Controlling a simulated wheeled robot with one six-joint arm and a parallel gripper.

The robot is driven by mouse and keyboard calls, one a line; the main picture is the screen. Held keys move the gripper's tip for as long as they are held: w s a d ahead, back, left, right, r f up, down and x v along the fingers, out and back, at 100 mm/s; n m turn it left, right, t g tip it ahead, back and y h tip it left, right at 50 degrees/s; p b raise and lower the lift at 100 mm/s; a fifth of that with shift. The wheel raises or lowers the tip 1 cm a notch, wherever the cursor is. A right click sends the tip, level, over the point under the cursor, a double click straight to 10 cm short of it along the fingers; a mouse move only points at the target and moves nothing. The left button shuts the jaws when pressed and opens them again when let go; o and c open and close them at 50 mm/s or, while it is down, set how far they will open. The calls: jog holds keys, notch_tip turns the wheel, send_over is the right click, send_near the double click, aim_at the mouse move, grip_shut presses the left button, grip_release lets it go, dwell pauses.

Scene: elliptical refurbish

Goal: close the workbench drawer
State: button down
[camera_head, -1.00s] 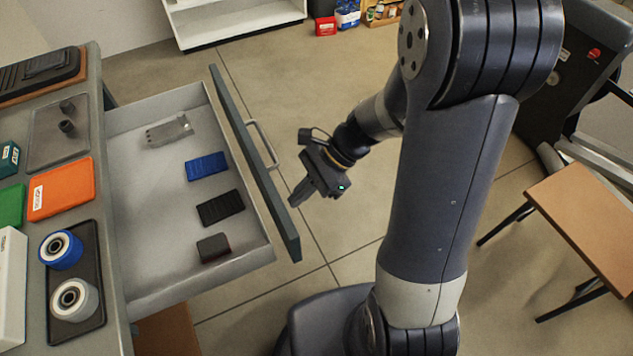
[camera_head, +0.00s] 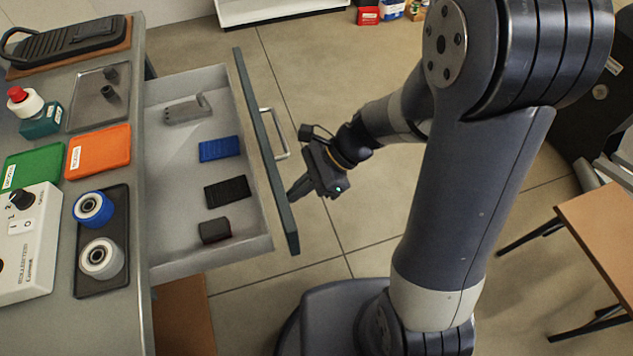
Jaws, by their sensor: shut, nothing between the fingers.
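The workbench drawer (camera_head: 247,134) is pulled out to the right of the workbench (camera_head: 141,215). Its dark front panel carries a metal bar handle (camera_head: 282,135). Inside lie a grey metal bracket (camera_head: 186,110), a blue block (camera_head: 219,149), a black ribbed block (camera_head: 227,191) and a dark grey block (camera_head: 215,230). My gripper (camera_head: 291,196) is shut and empty. Its fingertips are at the outer face of the drawer front, below the handle in the picture. I cannot tell whether they touch the panel.
A wooden table (camera_head: 601,233) stands at right.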

jog(key=p, duration=0.1)
send_over(173, 243)
jog(key=shift+a+r, duration=0.1)
dwell(0.4)
jog(key=shift+w, duration=0.1)
jog(key=d, duration=0.2)
jog(key=w+d, duration=0.1)
jog(key=d, duration=0.1)
jog(key=shift+w+d+r+p, duration=0.1)
jog(key=shift+d+r+p, duration=0.1)
jog(key=shift+d+p, duration=0.1)
jog(key=p+v, duration=0.1)
jog(key=v, duration=0.8)
jog(key=shift+d, duration=0.15)
